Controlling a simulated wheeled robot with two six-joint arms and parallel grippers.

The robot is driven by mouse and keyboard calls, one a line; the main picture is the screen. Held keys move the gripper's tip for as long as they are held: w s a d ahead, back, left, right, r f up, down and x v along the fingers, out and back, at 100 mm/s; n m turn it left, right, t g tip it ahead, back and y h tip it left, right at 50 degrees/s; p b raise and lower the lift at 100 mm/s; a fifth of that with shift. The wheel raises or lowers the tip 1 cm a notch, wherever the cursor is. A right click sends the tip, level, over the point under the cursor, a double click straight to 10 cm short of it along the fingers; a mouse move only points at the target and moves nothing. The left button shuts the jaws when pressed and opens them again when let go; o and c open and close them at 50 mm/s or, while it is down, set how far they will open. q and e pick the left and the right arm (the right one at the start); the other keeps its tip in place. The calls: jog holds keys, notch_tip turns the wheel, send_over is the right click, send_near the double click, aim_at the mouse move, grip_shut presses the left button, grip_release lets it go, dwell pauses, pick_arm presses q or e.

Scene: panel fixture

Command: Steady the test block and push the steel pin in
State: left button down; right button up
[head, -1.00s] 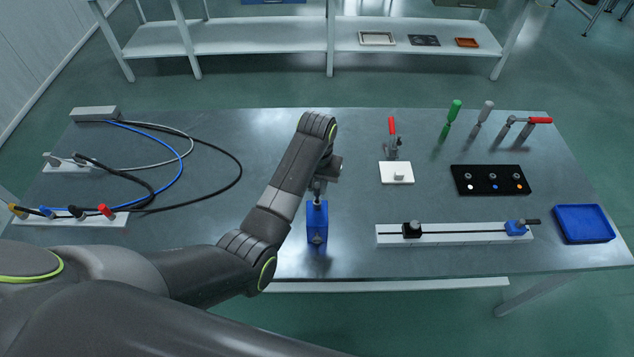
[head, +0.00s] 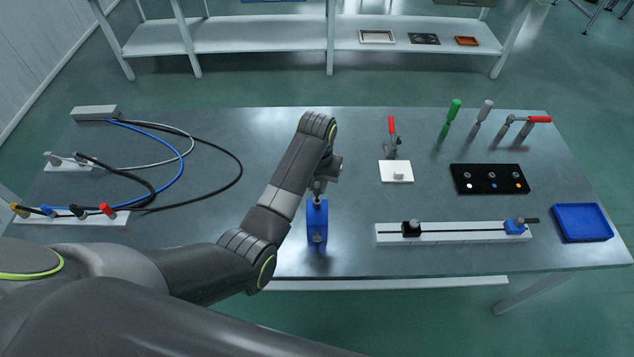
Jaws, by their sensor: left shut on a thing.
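The blue test block (head: 317,222) stands upright on the grey metal table, a little below the middle of the picture. My left gripper (head: 318,192) is at the top of the block, its fingers pointing down and shut on it. The wrist and forearm above hide part of the fingers. A small shiny spot shows low on the block's near face; I cannot tell whether it is the steel pin or how deep a pin sits. My right gripper is not in view.
A white rail (head: 455,233) with a black and a blue slider lies right of the block. Cables (head: 180,160) curve across the left. The table around the block is clear.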

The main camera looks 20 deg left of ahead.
pick_arm(q)
jog(key=shift+f+b, duration=0.5)
jog(key=shift+f, duration=0.95)
jog(key=c, duration=1.2)
grip_release()
jog(key=shift+c, duration=0.2)
jog(key=shift+r, duration=0.15)
